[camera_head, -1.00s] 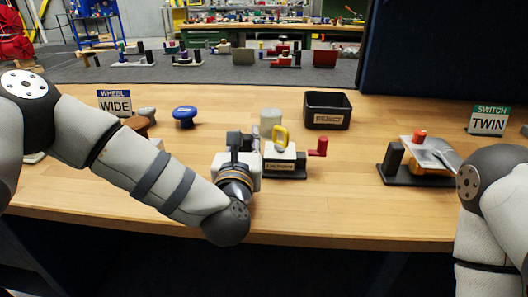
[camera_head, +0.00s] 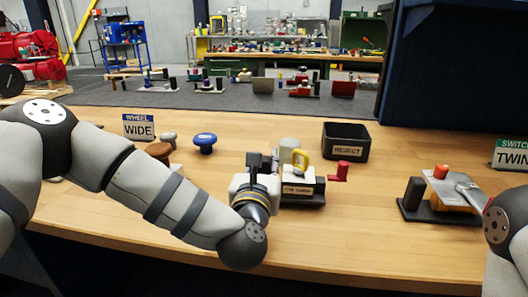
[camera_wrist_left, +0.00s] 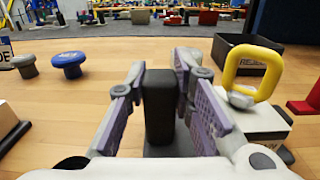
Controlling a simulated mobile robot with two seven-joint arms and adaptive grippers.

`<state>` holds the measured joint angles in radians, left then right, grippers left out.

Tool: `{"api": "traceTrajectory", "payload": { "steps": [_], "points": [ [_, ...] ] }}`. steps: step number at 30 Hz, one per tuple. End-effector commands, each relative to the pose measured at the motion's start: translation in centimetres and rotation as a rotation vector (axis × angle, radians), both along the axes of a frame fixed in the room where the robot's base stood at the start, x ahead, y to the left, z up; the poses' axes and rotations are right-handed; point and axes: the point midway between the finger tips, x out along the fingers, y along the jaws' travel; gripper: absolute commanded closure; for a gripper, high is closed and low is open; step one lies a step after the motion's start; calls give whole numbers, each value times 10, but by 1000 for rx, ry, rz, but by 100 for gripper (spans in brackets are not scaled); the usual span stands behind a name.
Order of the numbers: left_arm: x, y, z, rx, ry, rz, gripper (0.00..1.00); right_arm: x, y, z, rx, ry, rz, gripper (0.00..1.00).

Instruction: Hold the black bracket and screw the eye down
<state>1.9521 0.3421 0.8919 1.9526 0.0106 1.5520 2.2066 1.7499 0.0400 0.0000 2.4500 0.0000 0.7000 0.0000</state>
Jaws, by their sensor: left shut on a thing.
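The black bracket (camera_wrist_left: 160,110) is an upright post in the middle of the left wrist view, at the left end of the fixture. My left gripper (camera_wrist_left: 160,78) is shut on it, one finger on each side; it also shows in the head view (camera_head: 262,164). The eye is a yellow ring (camera_wrist_left: 252,72) standing upright on the white block (camera_wrist_left: 258,120), right of the gripper and apart from it. The eye shows in the head view too (camera_head: 300,160). My right arm is at the right edge of the head view; its gripper is not visible.
Behind are a black REJECT bin (camera_head: 346,153) and a grey knob (camera_head: 288,146). A blue knob (camera_head: 205,140) is further left. Another fixture with an orange knob (camera_head: 441,171) is on the right. The table front is clear.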

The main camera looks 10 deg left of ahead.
Motion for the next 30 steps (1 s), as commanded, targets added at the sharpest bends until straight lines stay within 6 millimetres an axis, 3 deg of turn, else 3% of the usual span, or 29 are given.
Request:
{"api": "traceTrajectory", "payload": {
  "steps": [30],
  "points": [
    [0,0,-16,-2,-3,-1,100,0,0,0,0,-1,0,62]
  ]
}}
